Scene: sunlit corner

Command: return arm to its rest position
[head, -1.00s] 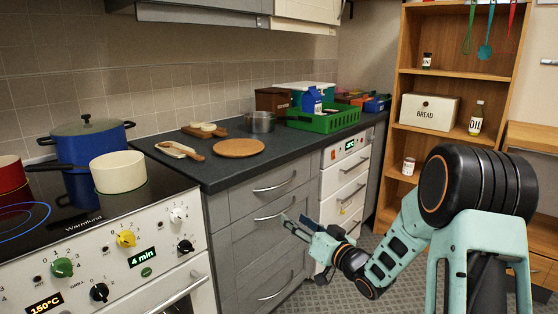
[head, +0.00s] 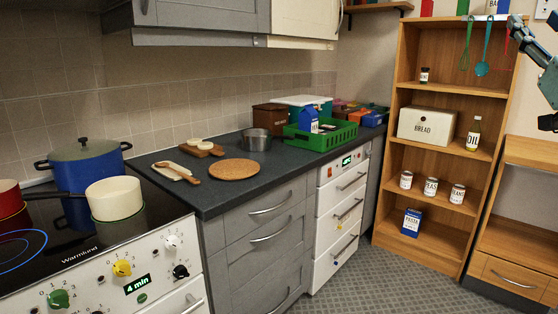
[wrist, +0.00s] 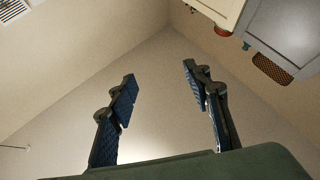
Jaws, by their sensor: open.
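My gripper (wrist: 158,85) shows in the wrist view with its two dark blue padded fingers spread wide apart. Nothing is between them. Behind the fingers are bare ceiling and upper walls, so the gripper points upward. In the head view, part of my teal and black arm (head: 543,65) is raised at the top right edge, in front of the upper right of the shelf unit. The rest of the arm is outside that view.
The wooden shelf unit (head: 387,187) stands at the right, with a bread box (head: 427,126), an oil bottle (head: 473,134) and cans. The counter (head: 284,168) holds a green crate (head: 335,139). Pots stand on the stove at left. Wall cabinets (head: 200,16) hang above. The visible floor is clear.

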